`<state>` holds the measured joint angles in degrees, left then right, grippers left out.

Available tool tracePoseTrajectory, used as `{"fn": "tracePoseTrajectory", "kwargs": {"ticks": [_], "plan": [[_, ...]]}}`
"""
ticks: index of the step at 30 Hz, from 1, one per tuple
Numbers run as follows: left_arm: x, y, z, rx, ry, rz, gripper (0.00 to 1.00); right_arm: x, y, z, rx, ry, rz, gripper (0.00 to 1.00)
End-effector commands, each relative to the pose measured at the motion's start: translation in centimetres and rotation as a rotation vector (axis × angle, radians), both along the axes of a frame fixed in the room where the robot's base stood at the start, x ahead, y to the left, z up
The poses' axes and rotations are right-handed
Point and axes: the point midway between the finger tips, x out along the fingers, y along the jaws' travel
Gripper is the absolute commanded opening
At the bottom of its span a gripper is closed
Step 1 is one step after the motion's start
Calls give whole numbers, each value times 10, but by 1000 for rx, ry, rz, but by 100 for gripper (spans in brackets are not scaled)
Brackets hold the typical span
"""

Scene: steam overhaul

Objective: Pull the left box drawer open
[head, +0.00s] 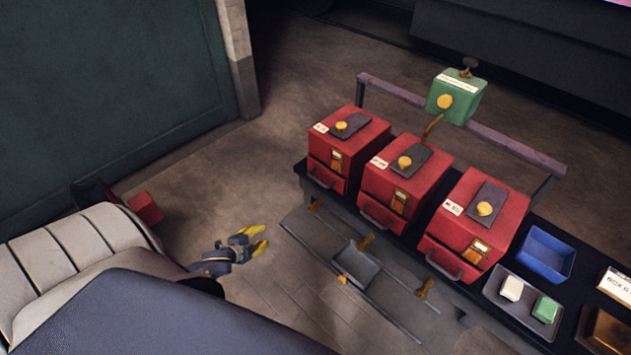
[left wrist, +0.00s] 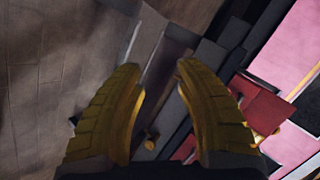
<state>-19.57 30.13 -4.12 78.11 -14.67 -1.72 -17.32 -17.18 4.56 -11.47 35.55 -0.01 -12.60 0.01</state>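Three red boxes stand in a row on a dark bench. The left box (head: 347,148) is farthest left, with a dark plate and yellow knob on top. Its drawer (head: 326,176) is low on the front with a dark bar handle, and looks closed. My left gripper (head: 265,237) has yellow fingers spread apart with nothing between them. It is left of and nearer than the left box, clear of the handle. In the left wrist view the open fingers (left wrist: 160,70) frame the bench edge; a red box part (left wrist: 262,108) shows at right, which box I cannot tell. My right gripper is not in view.
The middle red box (head: 405,175) and right red box (head: 475,225) stand beside it. A green box (head: 457,103) sits behind at a rail. A blue tray (head: 546,254) and a tray with small blocks lie at right. A slotted panel (head: 318,235) fronts the bench.

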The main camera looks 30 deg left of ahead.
Motion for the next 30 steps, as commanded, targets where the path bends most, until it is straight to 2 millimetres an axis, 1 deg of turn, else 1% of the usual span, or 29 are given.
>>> {"fn": "tracePoseTrajectory", "kwargs": {"ticks": [1, 2, 3, 6, 9, 10, 12, 16, 20, 23, 30], "plan": [[23, -5, 37, 51, -70, -73, 34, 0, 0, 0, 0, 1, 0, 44], [33, -9, 57, 82, -108, -113, 34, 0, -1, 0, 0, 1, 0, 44], [46, -16, 81, 121, -155, -164, 34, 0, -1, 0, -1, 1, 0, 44], [67, -36, 132, 210, -260, -272, 34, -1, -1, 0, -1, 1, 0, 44], [78, -59, 168, 282, -345, -353, 34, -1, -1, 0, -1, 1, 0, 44], [80, -65, 175, 304, -364, -373, 34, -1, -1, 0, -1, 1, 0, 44], [80, -70, 179, 341, -380, -402, 34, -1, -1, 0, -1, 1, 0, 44], [82, -71, 178, 373, -387, -420, 34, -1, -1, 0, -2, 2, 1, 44], [90, -73, 176, 380, -387, -423, 34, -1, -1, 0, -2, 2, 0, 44], [102, -74, 174, 380, -386, -421, 34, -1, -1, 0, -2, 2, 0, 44], [137, -81, 167, 379, -386, -420, 34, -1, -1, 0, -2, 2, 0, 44]]}}
